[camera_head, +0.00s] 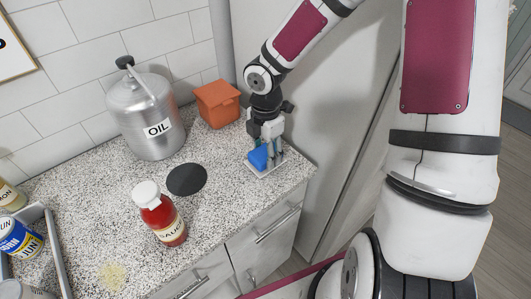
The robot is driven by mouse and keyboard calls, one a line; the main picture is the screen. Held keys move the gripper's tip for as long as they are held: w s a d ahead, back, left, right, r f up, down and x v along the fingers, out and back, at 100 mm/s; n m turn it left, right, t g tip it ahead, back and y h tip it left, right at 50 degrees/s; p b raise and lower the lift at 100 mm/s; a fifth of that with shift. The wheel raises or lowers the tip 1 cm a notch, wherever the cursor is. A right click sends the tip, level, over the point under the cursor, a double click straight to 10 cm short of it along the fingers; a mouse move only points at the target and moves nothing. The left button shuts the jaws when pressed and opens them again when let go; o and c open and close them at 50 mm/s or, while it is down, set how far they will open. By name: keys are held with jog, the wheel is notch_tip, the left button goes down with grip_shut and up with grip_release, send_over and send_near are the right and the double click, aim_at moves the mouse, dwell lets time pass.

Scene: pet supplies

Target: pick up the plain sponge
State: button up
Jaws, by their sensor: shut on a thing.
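A plain blue block (258,158), which looks like the sponge, is at the right end of the speckled counter. It is over a small pale tray (262,174). My gripper (270,151) points down and is shut on the blue block. The fingers hide part of the block and the tray. I cannot tell whether the block touches the tray or is slightly above it.
An orange box (217,104) stands behind my gripper, and a metal oil can (148,118) is farther left. A dark disc (187,179) and a red sauce bottle (160,216) are on the counter. A crate (55,249) with cans is at far left.

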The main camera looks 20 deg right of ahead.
jog(key=shift+r, duration=0.45)
notch_tip(320, 180, up, 2)
jog(key=shift+r, duration=0.1)
jog(key=s+r+p, duration=0.1)
jog(key=s+p, duration=0.4)
jog(key=s, duration=1.1)
jog(key=shift+r, duration=0.25)
